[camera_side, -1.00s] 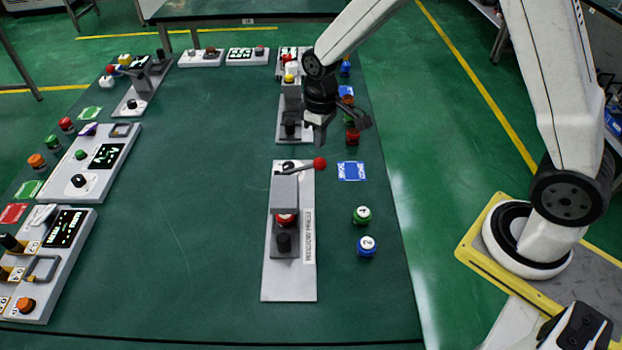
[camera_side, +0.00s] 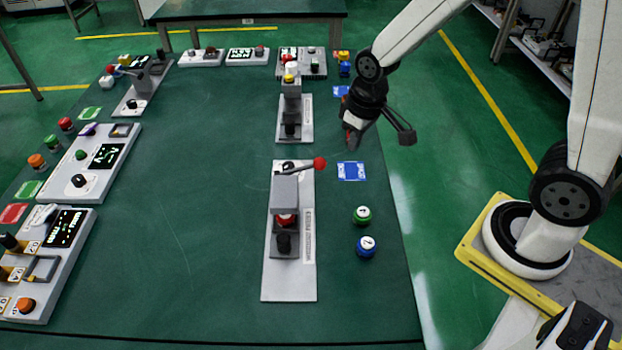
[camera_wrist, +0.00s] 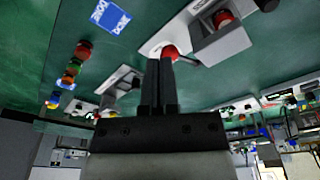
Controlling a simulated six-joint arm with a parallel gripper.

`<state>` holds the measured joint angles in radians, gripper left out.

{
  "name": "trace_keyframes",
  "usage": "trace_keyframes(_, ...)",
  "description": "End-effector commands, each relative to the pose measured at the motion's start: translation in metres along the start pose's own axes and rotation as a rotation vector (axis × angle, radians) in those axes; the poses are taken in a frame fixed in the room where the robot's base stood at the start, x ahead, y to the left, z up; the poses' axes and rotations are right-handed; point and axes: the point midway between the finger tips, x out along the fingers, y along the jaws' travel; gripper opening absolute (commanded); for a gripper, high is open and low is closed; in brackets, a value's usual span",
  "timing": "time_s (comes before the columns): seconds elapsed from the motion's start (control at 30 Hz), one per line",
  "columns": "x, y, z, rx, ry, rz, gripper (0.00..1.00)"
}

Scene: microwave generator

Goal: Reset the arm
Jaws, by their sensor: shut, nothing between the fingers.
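My gripper (camera_side: 350,138) hangs above the right part of the green table (camera_side: 200,200), close to its right edge. It is empty, and it points down. In the wrist view my gripper (camera_wrist: 160,62) has its two dark fingers side by side and shut. A red ball (camera_wrist: 169,52) shows just past the fingertips there, with nothing held. In the side view the red lever ball (camera_side: 320,163) of the grey press (camera_side: 285,190) is below and left of my gripper, apart from it.
A blue card (camera_side: 351,171) lies under my gripper's side of the table. A green button piece (camera_side: 362,215) and a blue one (camera_side: 366,246) stand nearer. A second press (camera_side: 291,105) stands behind. Control panels (camera_side: 95,160) line the left edge; the table's middle is clear.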

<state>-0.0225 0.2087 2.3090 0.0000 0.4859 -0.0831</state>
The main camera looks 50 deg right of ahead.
Motion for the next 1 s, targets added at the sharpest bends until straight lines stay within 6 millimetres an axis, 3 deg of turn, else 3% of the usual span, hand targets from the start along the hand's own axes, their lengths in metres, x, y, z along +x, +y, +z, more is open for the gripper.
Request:
trace_keyframes(0.13, -0.01, 0.001, 0.029, 0.051, 0.047, 0.005, 0.0)
trace_keyframes(0.33, -0.014, 0.002, 0.053, 0.095, 0.085, 0.008, 0.0)
trace_keyframes(1.0, -0.015, 0.002, 0.059, 0.105, 0.093, 0.008, 0.0)
